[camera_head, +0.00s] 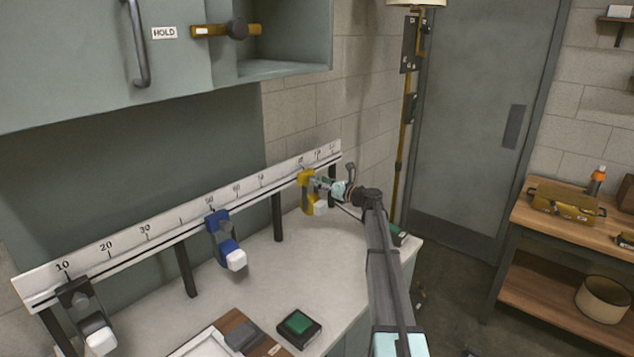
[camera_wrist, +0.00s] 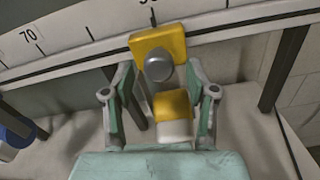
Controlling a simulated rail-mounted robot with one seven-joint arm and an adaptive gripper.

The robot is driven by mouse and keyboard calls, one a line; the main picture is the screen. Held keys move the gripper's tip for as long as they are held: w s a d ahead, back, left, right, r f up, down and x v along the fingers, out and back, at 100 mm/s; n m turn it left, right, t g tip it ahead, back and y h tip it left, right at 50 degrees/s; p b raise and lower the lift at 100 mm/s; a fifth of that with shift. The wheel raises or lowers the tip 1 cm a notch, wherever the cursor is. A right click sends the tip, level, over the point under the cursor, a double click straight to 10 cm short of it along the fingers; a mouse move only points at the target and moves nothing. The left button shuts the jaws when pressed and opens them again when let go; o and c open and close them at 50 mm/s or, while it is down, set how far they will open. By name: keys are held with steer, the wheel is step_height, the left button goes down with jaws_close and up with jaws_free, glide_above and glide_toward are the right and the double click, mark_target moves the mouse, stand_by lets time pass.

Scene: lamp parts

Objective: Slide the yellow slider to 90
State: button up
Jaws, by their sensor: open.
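The yellow slider (camera_head: 306,179) sits on the long white scale rail (camera_head: 130,238), toward its right end. In the wrist view the yellow slider (camera_wrist: 157,47) has a round grey knob (camera_wrist: 159,68) and a lower yellow part with a white end. It stands below a number cut off by the top edge, to the right of the 70 mark. My gripper (camera_head: 322,183) is at the slider. In the wrist view my gripper (camera_wrist: 160,75) is open, with one finger on each side of the knob and visible gaps between.
A blue slider (camera_head: 219,232) sits near 50 and a black-and-white slider (camera_head: 82,308) near 10. Dark posts hold the rail above a white counter (camera_head: 262,280). A green button box (camera_head: 298,328) lies on the counter. A grey cabinet (camera_head: 95,60) hangs above.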

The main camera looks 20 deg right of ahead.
steer(key=v, duration=0.9)
steer(key=shift+s, duration=0.2)
